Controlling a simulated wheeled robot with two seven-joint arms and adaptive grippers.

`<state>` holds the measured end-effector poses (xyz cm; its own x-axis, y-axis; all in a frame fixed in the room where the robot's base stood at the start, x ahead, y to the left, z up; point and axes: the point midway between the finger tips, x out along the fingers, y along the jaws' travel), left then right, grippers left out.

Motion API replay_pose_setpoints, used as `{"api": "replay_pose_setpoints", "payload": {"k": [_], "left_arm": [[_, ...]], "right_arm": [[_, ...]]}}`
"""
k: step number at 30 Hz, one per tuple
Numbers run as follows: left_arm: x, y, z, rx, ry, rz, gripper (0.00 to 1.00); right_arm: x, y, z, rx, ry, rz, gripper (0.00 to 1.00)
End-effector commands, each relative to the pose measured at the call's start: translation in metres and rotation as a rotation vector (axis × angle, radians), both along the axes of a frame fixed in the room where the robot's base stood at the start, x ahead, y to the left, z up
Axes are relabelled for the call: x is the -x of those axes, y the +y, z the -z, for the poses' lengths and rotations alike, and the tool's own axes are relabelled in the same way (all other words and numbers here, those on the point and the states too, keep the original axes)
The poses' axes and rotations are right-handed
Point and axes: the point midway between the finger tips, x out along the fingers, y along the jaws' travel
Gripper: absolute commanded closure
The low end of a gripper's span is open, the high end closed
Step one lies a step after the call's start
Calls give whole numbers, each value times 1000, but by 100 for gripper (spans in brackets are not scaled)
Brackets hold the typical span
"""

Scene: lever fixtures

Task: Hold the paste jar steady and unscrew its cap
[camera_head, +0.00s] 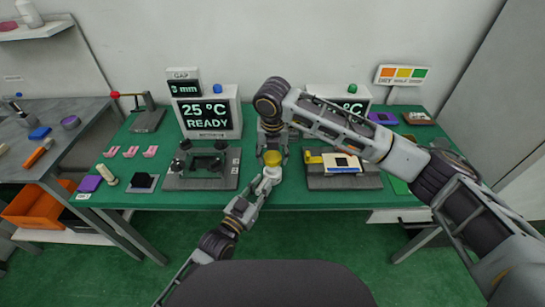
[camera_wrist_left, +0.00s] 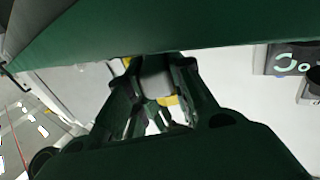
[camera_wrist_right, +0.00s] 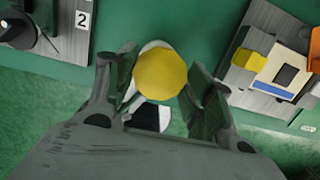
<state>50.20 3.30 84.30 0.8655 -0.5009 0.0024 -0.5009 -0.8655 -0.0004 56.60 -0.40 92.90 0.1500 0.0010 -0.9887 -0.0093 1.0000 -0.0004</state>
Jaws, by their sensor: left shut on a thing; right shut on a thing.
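The paste jar is a small white jar (camera_wrist_left: 157,84) with a yellow cap (camera_head: 272,158). It is at the front edge of the green table. My left gripper (camera_head: 268,178) reaches up from below and is shut on the white jar body, which shows between its fingers in the left wrist view. My right gripper (camera_head: 271,147) comes down from above and is shut on the yellow cap. In the right wrist view the cap (camera_wrist_right: 160,73) lies between the fingertips, with a white rim behind it. The cap's threads are hidden.
A grey fixture (camera_head: 202,167) stands left of the jar and another fixture (camera_head: 343,168) with a yellow block stands right. The green table (camera_head: 262,198) has an open front edge. An orange bin (camera_head: 38,205) is at left.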

Motion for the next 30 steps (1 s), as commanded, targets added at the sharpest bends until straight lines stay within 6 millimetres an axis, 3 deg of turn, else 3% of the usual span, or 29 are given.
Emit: {"api": "replay_pose_setpoints", "payload": {"k": [13, 14, 19, 30], "left_arm": [[1, 0, 5, -5, 10, 1, 100], [1, 0, 5, -5, 10, 1, 76], [1, 0, 4, -3, 7, 1, 54], [1, 0, 2, -2, 3, 0, 52]], "right_arm": [[0, 0, -7, 0, 1, 0, 76], [0, 0, -7, 0, 1, 0, 76], [0, 0, -7, 0, 1, 0, 76], [0, 0, -7, 0, 1, 0, 76]]}}
